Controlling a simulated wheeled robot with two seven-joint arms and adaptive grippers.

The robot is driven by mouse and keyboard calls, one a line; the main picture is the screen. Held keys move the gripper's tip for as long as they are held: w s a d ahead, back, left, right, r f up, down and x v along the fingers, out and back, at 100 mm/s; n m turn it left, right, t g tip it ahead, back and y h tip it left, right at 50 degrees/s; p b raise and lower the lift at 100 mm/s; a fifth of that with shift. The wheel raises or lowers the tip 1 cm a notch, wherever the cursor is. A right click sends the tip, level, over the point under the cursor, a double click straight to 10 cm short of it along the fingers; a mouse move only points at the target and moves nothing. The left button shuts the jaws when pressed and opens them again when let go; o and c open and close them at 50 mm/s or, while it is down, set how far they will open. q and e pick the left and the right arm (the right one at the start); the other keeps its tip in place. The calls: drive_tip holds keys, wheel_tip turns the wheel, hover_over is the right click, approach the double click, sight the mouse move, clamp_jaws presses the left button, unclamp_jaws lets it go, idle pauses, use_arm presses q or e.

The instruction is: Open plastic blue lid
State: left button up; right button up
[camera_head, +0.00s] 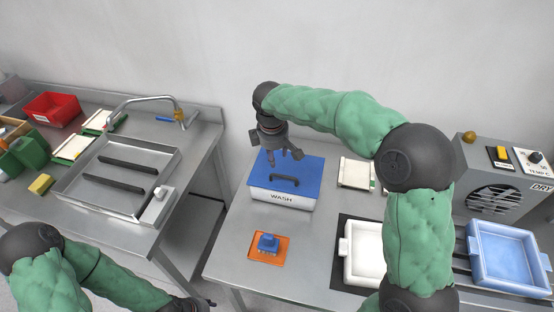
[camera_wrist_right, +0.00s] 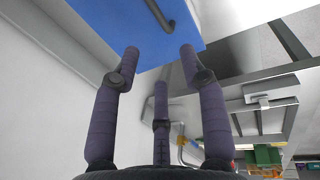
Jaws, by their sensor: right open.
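The blue lid (camera_head: 309,170) lies flat on a white box labelled WASH (camera_head: 300,205) on the right-hand table. A dark handle (camera_head: 285,181) stands on the lid. My right gripper (camera_head: 281,160) is open and empty above the lid, just behind the handle. In the right wrist view, the spread fingers of the right gripper (camera_wrist_right: 160,65) point toward the blue lid (camera_wrist_right: 115,22), and part of its handle (camera_wrist_right: 160,16) shows at the top. My left gripper (camera_head: 198,304) is low at the bottom edge, partly cut off, its fingers unclear.
A blue block on an orange plate (camera_head: 281,252) sits in front of the box. A white tray (camera_head: 363,262), a pale blue tray (camera_head: 508,258) and a grey DRY unit (camera_head: 490,185) stand to the right. A sink (camera_head: 70,193) is on the left table, with a gap between tables.

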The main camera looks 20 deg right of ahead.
drive_tip(key=b, duration=0.2)
approach(277, 170)
drive_tip(key=s+f, duration=0.1)
drive_tip(key=f, duration=0.1)
drive_tip(key=s+f, duration=0.2)
drive_tip(key=shift+a, duration=0.4)
drive_tip(key=shift+r, duration=0.1)
clamp_jaws()
